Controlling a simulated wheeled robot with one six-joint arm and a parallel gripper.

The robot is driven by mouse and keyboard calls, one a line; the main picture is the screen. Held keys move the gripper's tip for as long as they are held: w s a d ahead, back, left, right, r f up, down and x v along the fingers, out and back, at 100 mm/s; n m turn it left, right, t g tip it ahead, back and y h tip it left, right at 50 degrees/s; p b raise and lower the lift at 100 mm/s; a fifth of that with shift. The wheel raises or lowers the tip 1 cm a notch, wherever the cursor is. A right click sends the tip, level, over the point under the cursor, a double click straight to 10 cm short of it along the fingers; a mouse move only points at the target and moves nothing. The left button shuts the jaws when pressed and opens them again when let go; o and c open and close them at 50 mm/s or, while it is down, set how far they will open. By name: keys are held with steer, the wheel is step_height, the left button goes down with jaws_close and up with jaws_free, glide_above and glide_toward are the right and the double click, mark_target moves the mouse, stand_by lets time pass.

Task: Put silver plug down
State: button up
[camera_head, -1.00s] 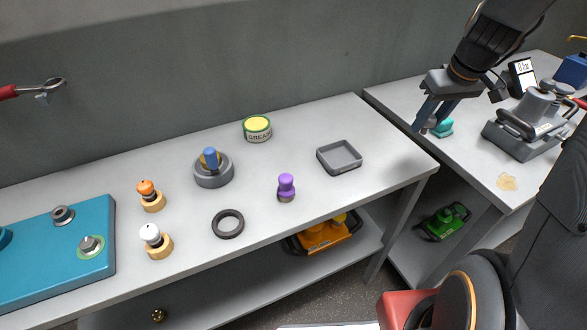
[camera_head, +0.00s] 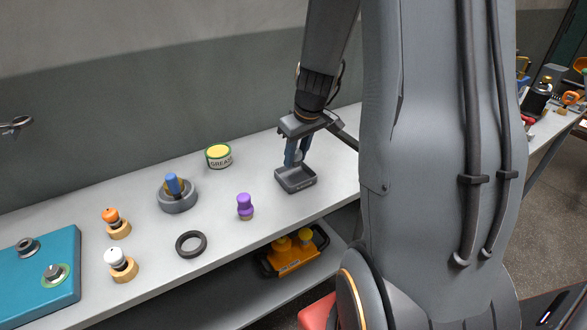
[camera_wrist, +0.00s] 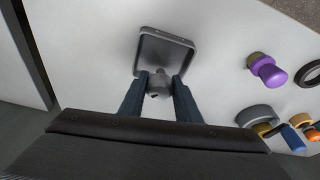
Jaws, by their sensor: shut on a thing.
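My gripper (camera_head: 296,155) is shut on the silver plug (camera_wrist: 159,83), a small grey metal piece held between the two dark fingertips. In the wrist view the plug overlaps the near side of a square grey tray (camera_wrist: 166,38). In the head view the gripper is over the back part of that tray (camera_head: 297,186), which lies on the white table. I cannot tell whether the plug touches the tray. The fingers hide most of the plug in the head view.
A purple-topped plug (camera_head: 245,205) and a black ring (camera_head: 191,244) are left of the tray. A grease tin (camera_head: 218,156) stands at the back. A grey holder with a blue peg (camera_head: 177,197), white and orange knobs on wooden rings, and a teal panel (camera_head: 45,280) are farther left.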

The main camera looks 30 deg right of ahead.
mark_target(296, 166)
steer(key=shift+f, duration=2.25)
steer(key=shift+f, duration=0.2)
steer(key=o, duration=0.8)
steer(key=shift+r, duration=0.1)
steer(key=shift+r, duration=0.1)
steer(key=shift+r, duration=0.3)
steer(key=a+b+v, duration=0.1)
steer(key=v, duration=1)
steer(key=s+a+f, duration=0.1)
steer(key=s+a, duration=0.3)
steer(key=a, duration=0.1)
steer(key=s+a+f+m+g, duration=0.1)
steer(key=s+a+f, duration=0.1)
steer(key=s+a, duration=0.2)
steer(key=s+a+f+m+g, duration=0.1)
steer(key=s+a+f, duration=0.1)
steer(key=s+a, duration=0.2)
steer(key=shift+s+a+f+h, duration=0.1)
steer(key=shift+a+h, duration=0.05)
steer(key=shift+a, duration=0.3)
steer(key=shift+a+f+h, duration=0.1)
steer(key=shift+a+h, duration=0.05)
steer(key=shift+a, duration=0.35)
